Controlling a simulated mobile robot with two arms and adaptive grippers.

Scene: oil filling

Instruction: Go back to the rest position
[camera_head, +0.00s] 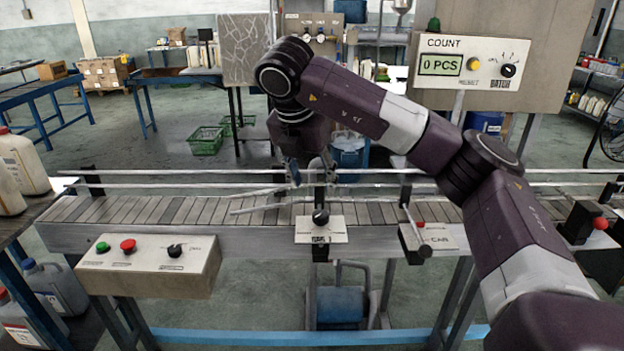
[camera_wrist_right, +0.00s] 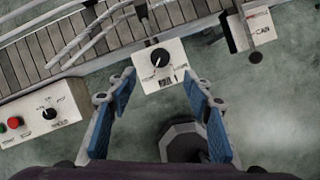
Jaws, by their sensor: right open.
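My right arm comes in from the right in the head view and reaches across the conveyor. Its gripper (camera_head: 307,172) hangs over the conveyor's middle. In the right wrist view the gripper (camera_wrist_right: 160,103) is open and empty, with its two blue-padded fingers apart. A white panel with a black knob (camera_wrist_right: 158,57) shows between and beyond the fingertips, with nothing held. The same knob (camera_head: 320,216) shows in the head view, just below the gripper. My left gripper is not in view.
The slatted conveyor (camera_head: 130,209) with rails spans the view. A counter panel (camera_head: 473,62) reads 0 PCS. Jugs (camera_head: 22,160) stand at far left.

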